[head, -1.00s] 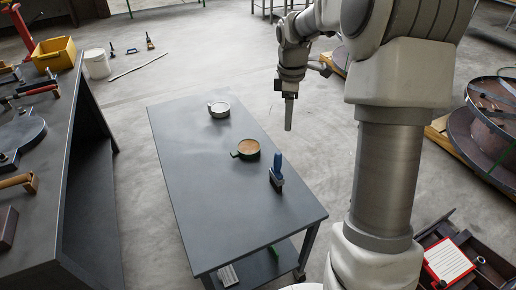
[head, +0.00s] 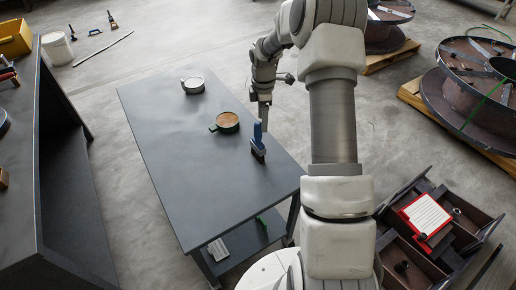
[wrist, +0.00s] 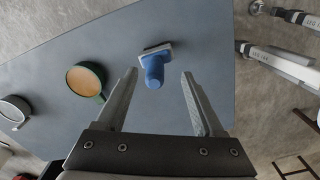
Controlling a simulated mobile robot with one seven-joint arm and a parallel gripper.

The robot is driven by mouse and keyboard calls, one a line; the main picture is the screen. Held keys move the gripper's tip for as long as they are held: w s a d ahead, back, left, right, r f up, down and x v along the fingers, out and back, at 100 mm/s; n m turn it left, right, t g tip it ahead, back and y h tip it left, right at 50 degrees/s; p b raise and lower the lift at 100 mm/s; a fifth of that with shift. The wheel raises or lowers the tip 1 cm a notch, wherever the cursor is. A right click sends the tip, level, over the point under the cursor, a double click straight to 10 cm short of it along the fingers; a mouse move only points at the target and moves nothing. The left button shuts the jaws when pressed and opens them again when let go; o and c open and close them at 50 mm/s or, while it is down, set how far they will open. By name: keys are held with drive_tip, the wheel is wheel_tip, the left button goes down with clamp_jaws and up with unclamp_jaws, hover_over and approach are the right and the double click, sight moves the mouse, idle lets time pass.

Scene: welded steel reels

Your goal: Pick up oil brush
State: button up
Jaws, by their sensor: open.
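My gripper is open and empty. In the head view my gripper (head: 264,112) points down just behind the brush; how far apart they are is hard to tell.
A green cup with brown contents (head: 228,122) and a pale round container (head: 193,84) stand left of the brush. A dark open toolbox (head: 397,240) with a red-and-white card is at the lower right. Steel reels (head: 480,80) are at the right.

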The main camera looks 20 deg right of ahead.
sight(258, 131)
drive_tip(key=shift+f, duration=0.75)
drive_tip(key=f, duration=0.1)
drive_tip(key=a+f, duration=0.1)
drive_tip(key=f, duration=0.1)
drive_tip(key=w+f, duration=0.1)
drive_tip(key=shift+a+f+b, duration=0.15)
drive_tip(key=shift+f+b, duration=0.1)
drive_tip(key=shift+b, duration=0.05)
drive_tip(key=shift+f, duration=0.35)
clamp_jaws()
